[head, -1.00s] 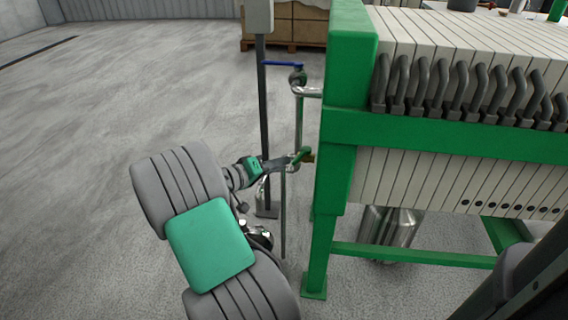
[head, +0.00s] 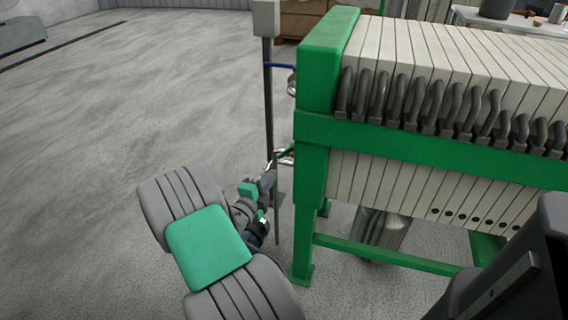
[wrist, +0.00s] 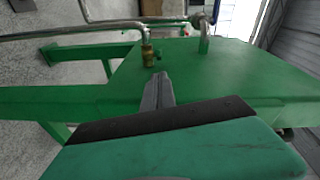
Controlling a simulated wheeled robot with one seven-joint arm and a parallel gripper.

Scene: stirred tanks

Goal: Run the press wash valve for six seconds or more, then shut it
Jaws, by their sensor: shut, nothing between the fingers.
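A small valve with a green lever (head: 285,152) sits on the pipework at the left end of the green press frame (head: 312,130). In the wrist view a brass valve body (wrist: 147,54) with a small green lever (wrist: 160,51) hangs from a metal pipe. A second valve with a blue lever (head: 280,65) is higher up, partly hidden by the frame. No label shows which one is the wash valve. My gripper (head: 270,172) is shut and empty, just below the green lever; its fingers also show in the wrist view (wrist: 158,82), apart from the brass valve.
A grey post (head: 268,110) with a grey box (head: 266,18) stands beside the valves. The press plates (head: 400,180) and hoses (head: 430,105) fill the right side. Open concrete floor (head: 110,110) lies to the left.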

